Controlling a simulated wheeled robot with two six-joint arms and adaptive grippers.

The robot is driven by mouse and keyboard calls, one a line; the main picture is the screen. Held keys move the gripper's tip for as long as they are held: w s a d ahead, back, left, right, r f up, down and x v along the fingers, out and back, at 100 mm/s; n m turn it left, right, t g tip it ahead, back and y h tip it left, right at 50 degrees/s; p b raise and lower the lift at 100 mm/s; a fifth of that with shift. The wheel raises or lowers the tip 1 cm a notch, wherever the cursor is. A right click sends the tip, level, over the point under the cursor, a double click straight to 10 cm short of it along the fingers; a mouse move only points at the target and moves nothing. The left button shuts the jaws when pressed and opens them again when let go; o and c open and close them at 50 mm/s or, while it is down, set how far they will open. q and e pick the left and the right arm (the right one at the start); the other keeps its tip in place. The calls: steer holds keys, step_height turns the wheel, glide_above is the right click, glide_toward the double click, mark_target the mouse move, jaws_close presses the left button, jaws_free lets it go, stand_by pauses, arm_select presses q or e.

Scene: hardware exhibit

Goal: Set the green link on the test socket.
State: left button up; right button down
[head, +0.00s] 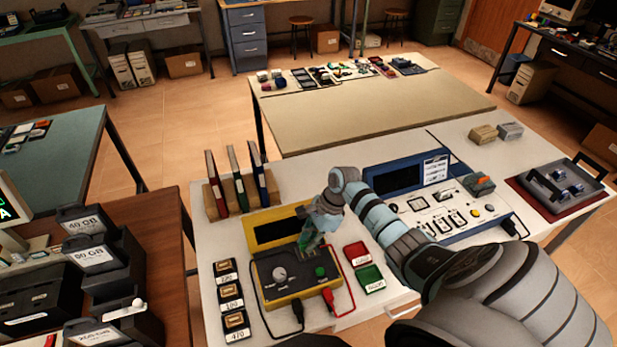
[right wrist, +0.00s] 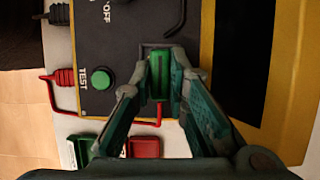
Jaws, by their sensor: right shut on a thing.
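The yellow and black tester (head: 290,278) lies on the white table, with a knob and a green button on its top. My right gripper (head: 311,240) is over its back part and is shut on the green link (right wrist: 159,84). The fingers hide part of the link and socket. I cannot tell whether the link touches the socket or is a little above it. My left gripper is not in view.
A red tray (head: 356,253) and a green tray (head: 370,279) lie right of the tester. Red and black leads (head: 329,297) plug into its front. Several labelled blocks (head: 231,297) stand left. A book rack (head: 238,196) is behind, and a blue instrument (head: 440,200) is to the right.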

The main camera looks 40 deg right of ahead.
steer(key=shift+f+b, duration=0.5)
steer(key=shift+f, duration=0.35)
stand_by(0.6)
steer(key=c, duration=1.8)
jaws_free()
steer(key=shift+c, duration=0.2)
steer(key=v, duration=1.1)
steer(key=shift+p, duration=0.45)
